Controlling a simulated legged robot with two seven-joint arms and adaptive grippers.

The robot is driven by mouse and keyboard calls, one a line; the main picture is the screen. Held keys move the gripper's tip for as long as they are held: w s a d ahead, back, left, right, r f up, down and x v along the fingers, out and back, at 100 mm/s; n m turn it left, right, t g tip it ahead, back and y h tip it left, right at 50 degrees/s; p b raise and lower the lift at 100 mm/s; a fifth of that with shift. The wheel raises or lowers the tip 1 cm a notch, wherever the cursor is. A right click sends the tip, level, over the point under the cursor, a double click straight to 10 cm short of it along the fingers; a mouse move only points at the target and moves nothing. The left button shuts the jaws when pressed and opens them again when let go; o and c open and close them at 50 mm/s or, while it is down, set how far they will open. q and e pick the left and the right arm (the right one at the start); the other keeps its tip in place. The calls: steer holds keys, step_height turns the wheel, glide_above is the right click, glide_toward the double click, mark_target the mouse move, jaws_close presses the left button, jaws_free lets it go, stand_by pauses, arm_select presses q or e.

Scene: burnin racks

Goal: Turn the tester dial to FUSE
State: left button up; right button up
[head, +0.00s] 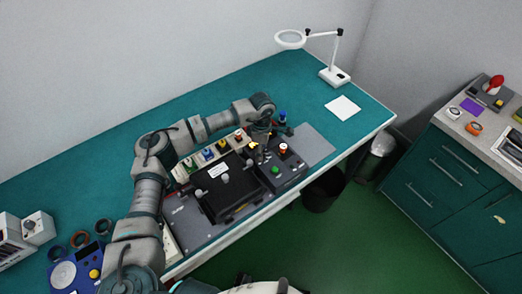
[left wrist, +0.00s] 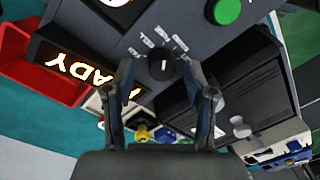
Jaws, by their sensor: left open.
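The tester (head: 285,172) is a dark grey box on the bench, with a green button (head: 276,170) and a lit orange display. In the left wrist view the dial (left wrist: 161,66) is a round dark knob with a white pointer mark. Small white labels fan around one side of it, too small to read surely. A lit display (left wrist: 85,68) reads READY, seen upside down. My left gripper (left wrist: 164,80) is open, its two fingers on either side of the dial; I cannot tell whether they touch it. In the head view my left gripper (head: 258,143) is over the tester and hides the dial.
A black fixture box (head: 228,193) stands left of the tester, with a row of coloured parts behind it. A green drawer cabinet (head: 455,185) is at right.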

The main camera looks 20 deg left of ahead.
arm_select(q)
step_height(320, 180, up, 11)
steer(key=shift+w, duration=0.3)
stand_by(0.5)
